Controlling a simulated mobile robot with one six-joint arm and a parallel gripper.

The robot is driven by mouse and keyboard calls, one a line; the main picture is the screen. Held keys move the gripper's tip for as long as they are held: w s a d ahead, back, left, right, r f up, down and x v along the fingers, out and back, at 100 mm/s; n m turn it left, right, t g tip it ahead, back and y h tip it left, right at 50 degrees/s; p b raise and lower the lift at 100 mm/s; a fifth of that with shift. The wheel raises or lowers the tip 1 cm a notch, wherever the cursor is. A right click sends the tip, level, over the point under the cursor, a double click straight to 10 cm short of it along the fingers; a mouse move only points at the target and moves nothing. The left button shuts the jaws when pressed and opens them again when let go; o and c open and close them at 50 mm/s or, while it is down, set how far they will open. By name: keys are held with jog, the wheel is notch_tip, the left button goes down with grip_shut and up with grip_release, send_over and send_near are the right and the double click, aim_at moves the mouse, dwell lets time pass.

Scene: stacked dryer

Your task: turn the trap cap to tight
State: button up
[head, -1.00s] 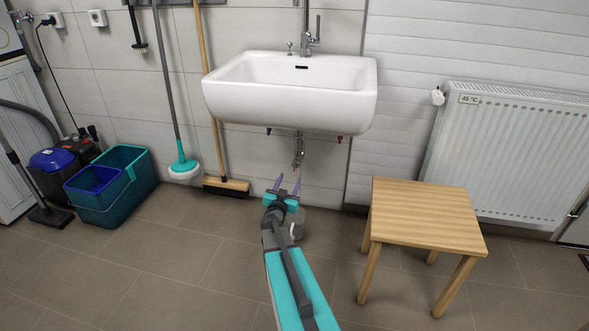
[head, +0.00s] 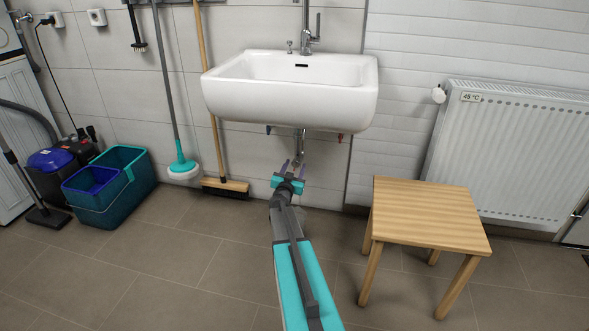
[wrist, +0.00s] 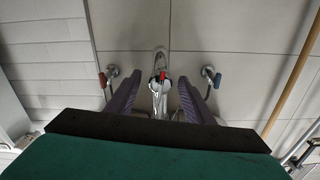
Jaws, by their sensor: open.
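The chrome sink trap (head: 299,146) hangs under the white sink (head: 290,95). In the wrist view the trap cap (wrist: 155,84) is a small chrome round piece at the centre, with a red mark on it. My gripper (head: 293,165) is below the sink, with its fingers pointing up towards the trap. In the wrist view my gripper (wrist: 160,82) is open, one purple finger on each side of the cap. I see a gap on both sides; whether the cap is between the tips in depth is unclear. The cap is too small to read in the head view.
A red-handled valve (wrist: 103,80) and a blue-handled valve (wrist: 213,80) flank the trap. A wooden stool (head: 428,215) stands to the right, before a radiator (head: 515,155). A broom (head: 226,187), a mop (head: 183,168) and a teal bucket (head: 105,205) are left.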

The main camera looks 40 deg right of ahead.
jog(key=shift+w+d, duration=0.25)
jog(key=shift+d, duration=0.1)
jog(key=shift+c, duration=0.5)
jog(key=c, duration=0.9)
jog(key=shift+a, duration=0.1)
jog(key=shift+c, duration=0.2)
